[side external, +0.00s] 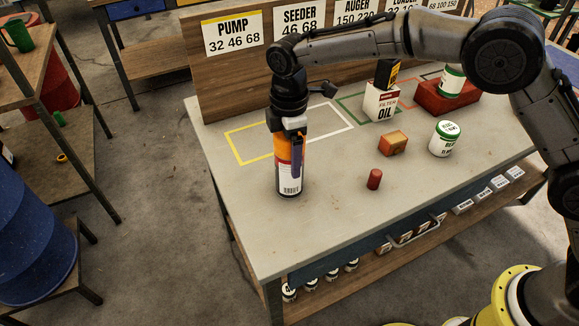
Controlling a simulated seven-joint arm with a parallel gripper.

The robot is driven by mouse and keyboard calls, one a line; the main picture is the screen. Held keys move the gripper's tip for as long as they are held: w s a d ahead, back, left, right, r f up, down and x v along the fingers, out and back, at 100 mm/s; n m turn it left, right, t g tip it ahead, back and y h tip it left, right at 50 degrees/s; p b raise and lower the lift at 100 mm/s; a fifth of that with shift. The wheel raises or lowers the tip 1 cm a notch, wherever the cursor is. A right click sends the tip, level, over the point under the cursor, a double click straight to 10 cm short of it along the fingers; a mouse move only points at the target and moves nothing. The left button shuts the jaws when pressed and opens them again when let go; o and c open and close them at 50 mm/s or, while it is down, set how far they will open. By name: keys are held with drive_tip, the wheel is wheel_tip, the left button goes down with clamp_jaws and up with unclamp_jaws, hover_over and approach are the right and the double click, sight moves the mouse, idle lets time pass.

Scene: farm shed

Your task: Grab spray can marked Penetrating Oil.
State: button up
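A spray can (288,183) with an orange top part, a red band and a white barcode panel stands upright near the table's left front. No name can be read on the side that shows. My gripper (291,156) points straight down over it. One dark finger lies along the can's near right side; the other finger is hidden behind the can. The can's top is hidden by my gripper. I cannot tell whether the fingers press on the can or only stand around it. The can's base appears to be on the tabletop.
A board with signs (234,75) rises behind. The left front is clear.

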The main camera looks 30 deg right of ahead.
drive_tip(key=c, duration=1)
drive_tip(key=shift+r, duration=0.1)
drive_tip(key=shift+r, duration=0.1)
